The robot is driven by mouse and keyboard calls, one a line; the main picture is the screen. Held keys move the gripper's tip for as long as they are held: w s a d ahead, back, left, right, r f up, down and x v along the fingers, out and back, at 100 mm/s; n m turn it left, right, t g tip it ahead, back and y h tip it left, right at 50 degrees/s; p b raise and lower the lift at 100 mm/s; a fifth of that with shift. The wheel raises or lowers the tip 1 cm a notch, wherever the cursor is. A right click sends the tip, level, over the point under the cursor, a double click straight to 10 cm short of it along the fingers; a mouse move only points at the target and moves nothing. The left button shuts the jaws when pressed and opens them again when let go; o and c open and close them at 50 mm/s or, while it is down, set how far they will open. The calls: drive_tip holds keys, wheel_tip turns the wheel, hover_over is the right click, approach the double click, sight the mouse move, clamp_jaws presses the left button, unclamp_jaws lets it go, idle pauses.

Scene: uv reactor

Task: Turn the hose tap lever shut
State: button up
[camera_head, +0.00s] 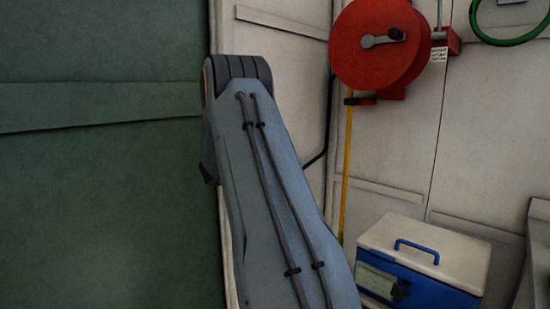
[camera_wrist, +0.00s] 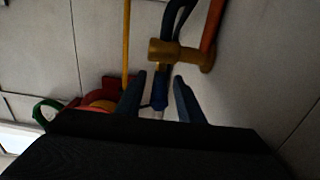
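In the wrist view a brass tap (camera_wrist: 182,53) sits on the wall end of an orange-red pipe. A blue lever (camera_wrist: 159,90) hangs from it, below the brass body in the picture. My gripper (camera_wrist: 159,77) is open, with one dark finger on each side of the blue lever. I cannot tell whether either finger touches it. The lower end of the lever is partly hidden by my gripper. In the head view my arm covers the middle, and neither the tap nor my gripper can be seen.
A red hose reel (camera_head: 372,60) hangs on the pale wall, with a yellow pipe (camera_head: 346,180) beside it. A green hoop (camera_head: 510,38) hangs at upper right. A blue cool box with a white lid (camera_head: 430,243) stands below. A dark green panel (camera_head: 100,200) fills the left.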

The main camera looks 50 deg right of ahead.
drive_tip(key=a, duration=0.6)
drive_tip(key=shift+a+b, duration=0.25)
drive_tip(key=shift+b, duration=0.15)
drive_tip(key=shift+w, duration=0.1)
